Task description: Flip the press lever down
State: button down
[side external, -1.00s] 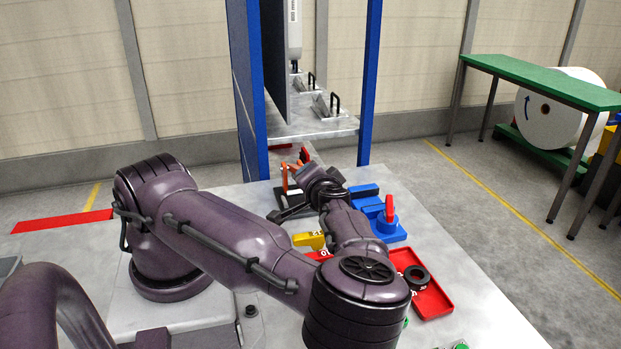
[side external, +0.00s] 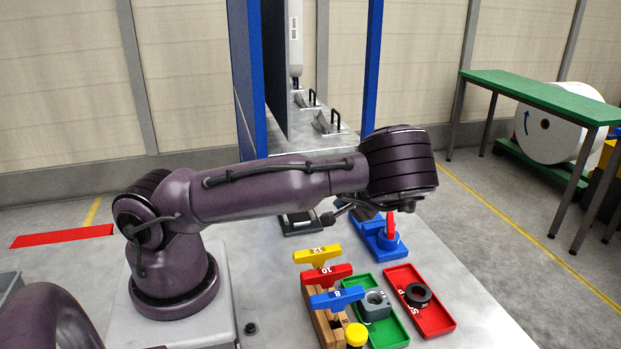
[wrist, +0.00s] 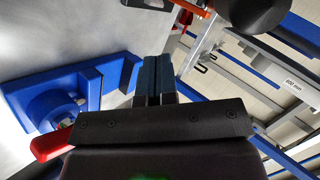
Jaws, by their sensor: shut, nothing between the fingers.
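My gripper (wrist: 154,62) is shut and empty, its two blue-grey fingers side by side in the wrist view. In the side view only a little of it (side external: 331,216) shows below my wrist, just right of a black base plate (side external: 302,224). An orange part (wrist: 196,8) with a red end (wrist: 184,18) is at the top of the wrist view, beyond the fingertips and apart from them in the picture. In the side view my arm hides what stands on the black base. A blue fixture (side external: 376,240) with a raised red handle (side external: 391,226) stands right of the gripper.
Yellow (side external: 318,256), red (side external: 327,275) and blue (side external: 337,298) T-shaped pieces sit at a wooden rack in front. A green tray (side external: 392,334) and a red tray (side external: 437,318) lie to its right. A blue-framed hoist structure (side external: 370,75) rises behind the table.

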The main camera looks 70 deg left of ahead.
jog(key=s+a+r+n+h, duration=0.2)
jog(key=a+r+n+h, duration=0.3)
jog(key=r+h, duration=0.3)
jog(key=s+a+r+n+h, duration=0.2)
jog(key=a+r+n+h, duration=0.25)
jog(key=r+h, duration=0.4)
jog(key=shift+n+t+y, duration=0.25)
jog(key=shift+t+y, duration=0.05)
jog(key=shift+y, duration=0.65)
jog(key=x, duration=0.8)
jog(key=d+x, duration=0.1)
jog(key=x, duration=0.3)
jog(key=shift+s+d, duration=0.1)
jog(key=shift+s, duration=0.1)
jog(key=shift+f, duration=0.1)
